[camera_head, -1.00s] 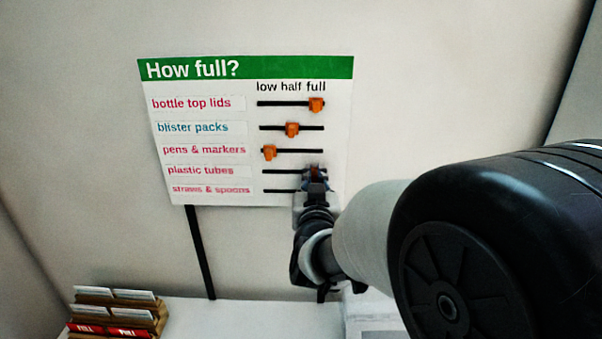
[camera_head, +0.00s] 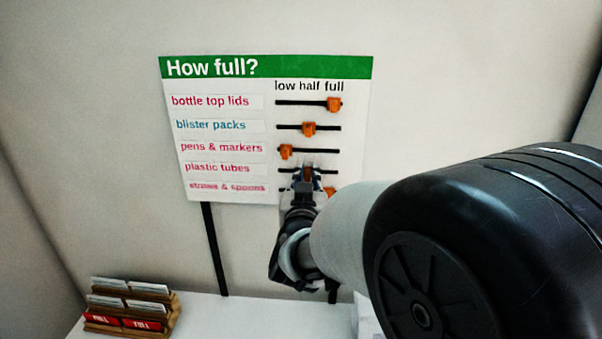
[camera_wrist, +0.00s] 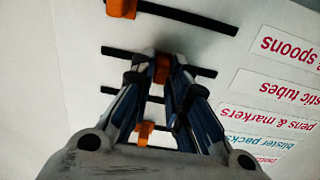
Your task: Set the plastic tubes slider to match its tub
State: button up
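The "How full?" board (camera_head: 215,85) hangs on the wall, with labelled rows and the scale low, half, full. The plastic tubes slider (camera_wrist: 161,69) is an orange knob on a black slot, around the middle of its row, under half. My gripper (camera_head: 307,174) has its fingers on both sides of this knob and appears shut on it. The gripper partly hides the knob in the head view. The plastic tubes label (camera_head: 217,168) is readable. No tub is in view.
The bottle top lids knob (camera_head: 334,104) is at full, the blister packs knob (camera_head: 309,128) at half, the pens & markers knob (camera_head: 286,151) at low. The straws & spoons knob (camera_wrist: 121,8) is near full, close to my gripper. A card rack (camera_head: 130,306) stands lower left.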

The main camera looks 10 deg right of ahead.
jog(key=o, duration=0.3)
jog(key=s+a, duration=0.2)
jog(key=s, duration=0.9)
jog(key=shift+s, duration=0.4)
jog(key=shift+a, duration=0.1)
